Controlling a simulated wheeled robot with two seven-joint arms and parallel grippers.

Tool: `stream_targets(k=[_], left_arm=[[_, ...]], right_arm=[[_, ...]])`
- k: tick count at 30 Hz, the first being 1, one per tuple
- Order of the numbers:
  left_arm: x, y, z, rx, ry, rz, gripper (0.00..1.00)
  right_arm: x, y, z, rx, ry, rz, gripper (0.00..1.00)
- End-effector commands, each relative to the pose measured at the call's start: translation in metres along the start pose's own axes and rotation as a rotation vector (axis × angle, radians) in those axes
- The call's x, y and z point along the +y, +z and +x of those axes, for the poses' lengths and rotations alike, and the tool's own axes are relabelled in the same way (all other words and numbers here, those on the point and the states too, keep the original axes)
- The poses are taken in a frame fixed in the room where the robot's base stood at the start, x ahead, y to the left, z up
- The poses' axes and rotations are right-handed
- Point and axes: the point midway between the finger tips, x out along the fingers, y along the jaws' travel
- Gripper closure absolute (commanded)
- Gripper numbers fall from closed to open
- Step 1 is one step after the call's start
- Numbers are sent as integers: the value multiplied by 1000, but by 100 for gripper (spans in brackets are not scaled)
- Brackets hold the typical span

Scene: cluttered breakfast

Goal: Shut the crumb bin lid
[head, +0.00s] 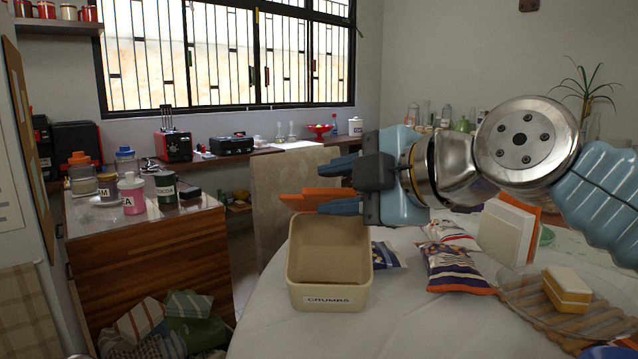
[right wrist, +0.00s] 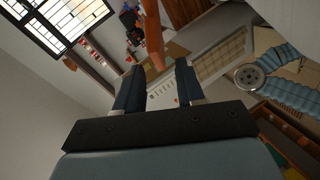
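The crumb bin (head: 328,290) is a beige open-topped box with a "CRUMBS" label on its front, standing on the table's left part. I look into its empty-looking inside. An orange bar (head: 306,200) shows just above its back rim; I cannot tell if it belongs to the lid, and no lid is clearly seen. My right gripper (head: 340,186) is above the bin's back right, pointing left, fingers apart. In the right wrist view the orange bar (right wrist: 152,30) lies beyond and between the fingertips (right wrist: 158,82), with gaps visible. My left gripper is out of view.
Snack packets (head: 450,268), a white-and-orange slab (head: 507,232) and a slatted board with a cake-like block (head: 567,290) lie right of the bin. The white table (head: 265,325) is clear at front left. A chair back (head: 275,200) stands behind the bin.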

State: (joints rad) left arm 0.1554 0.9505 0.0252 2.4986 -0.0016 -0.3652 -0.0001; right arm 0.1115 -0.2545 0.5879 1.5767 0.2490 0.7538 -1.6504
Motion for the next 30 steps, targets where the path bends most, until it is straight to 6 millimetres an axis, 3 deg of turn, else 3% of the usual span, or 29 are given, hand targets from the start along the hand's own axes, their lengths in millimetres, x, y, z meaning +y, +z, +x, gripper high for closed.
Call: stream_targets(k=[6, 17, 25, 30], left_arm=[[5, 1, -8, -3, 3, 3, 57], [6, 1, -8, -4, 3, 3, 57], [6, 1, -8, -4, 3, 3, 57], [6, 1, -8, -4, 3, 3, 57]], right_arm=[[1, 0, 29, -1, -2, 2, 62], [0, 0, 36, 1, 0, 1, 62], [0, 0, 36, 1, 0, 1, 100], [0, 0, 36, 1, 1, 1, 100]])
